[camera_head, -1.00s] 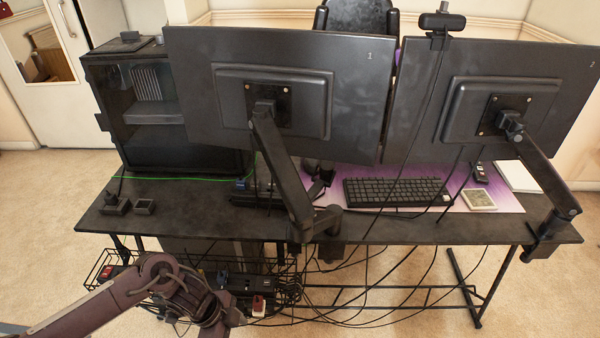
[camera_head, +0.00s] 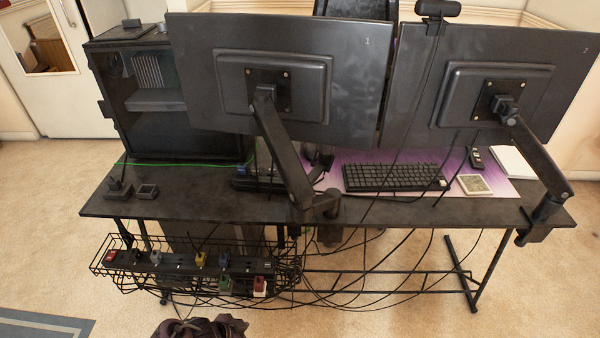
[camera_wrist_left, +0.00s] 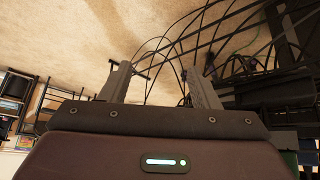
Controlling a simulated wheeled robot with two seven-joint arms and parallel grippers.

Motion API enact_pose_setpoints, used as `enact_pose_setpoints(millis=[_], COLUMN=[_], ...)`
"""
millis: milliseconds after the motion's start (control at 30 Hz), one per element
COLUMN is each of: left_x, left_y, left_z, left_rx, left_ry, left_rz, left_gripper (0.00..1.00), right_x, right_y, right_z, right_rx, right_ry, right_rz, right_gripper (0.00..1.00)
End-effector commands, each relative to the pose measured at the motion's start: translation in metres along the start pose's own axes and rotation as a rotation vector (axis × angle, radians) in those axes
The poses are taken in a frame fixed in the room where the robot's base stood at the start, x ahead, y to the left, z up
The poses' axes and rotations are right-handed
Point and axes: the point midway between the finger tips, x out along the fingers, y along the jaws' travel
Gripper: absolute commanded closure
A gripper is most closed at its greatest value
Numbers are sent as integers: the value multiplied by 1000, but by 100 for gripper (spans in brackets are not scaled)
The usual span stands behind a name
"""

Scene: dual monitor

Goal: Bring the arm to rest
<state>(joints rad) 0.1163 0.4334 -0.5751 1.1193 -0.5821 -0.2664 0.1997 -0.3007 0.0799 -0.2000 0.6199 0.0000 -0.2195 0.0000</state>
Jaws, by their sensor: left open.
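In the head view only a dark, purplish part of my left arm (camera_head: 200,328) shows at the bottom edge, below and in front of the cable basket. The left gripper itself is out of that view. In the left wrist view my left gripper (camera_wrist_left: 158,82) has its two grey fingers spread apart, with nothing between them but carpet and black cables farther off. My right arm and gripper show in neither view.
A black desk (camera_head: 400,212) carries two monitors seen from behind, a keyboard (camera_head: 395,178) and a glass-sided case (camera_head: 165,110). A wire basket (camera_head: 105,262) with a power strip (camera_head: 190,262) and several plugs hangs below its front edge. Loose cables (camera_head: 360,285) droop beside it.

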Motion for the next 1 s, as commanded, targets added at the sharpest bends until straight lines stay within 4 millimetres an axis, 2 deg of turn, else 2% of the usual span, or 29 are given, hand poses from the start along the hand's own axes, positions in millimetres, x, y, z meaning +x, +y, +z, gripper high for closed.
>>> enact_pose_setpoints(millis=[33,133,233,300,400,500,600,700,1000], left_x=[14,31,38,38,31,23,16,12,11], left_y=[11,31,61,88,127,160,182,192,194], left_z=[32,99,168,214,268,305,328,338,341], left_rx=[-85,-242,-371,-446,-525,-577,-607,-620,-622], left_ry=[-22,-85,-169,-234,-325,-397,-446,-469,-474], left_rz=[-25,-100,-165,-200,-239,-263,-278,-284,-286], left_gripper=[44,44,44,44,44,44,44,44,44], right_x=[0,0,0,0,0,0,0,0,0], right_y=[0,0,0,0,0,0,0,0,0], right_z=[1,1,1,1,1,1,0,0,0], right_rx=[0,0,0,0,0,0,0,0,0], right_ry=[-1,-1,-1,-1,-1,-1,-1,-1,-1], right_rz=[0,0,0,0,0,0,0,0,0], right_gripper=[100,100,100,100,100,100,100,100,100])
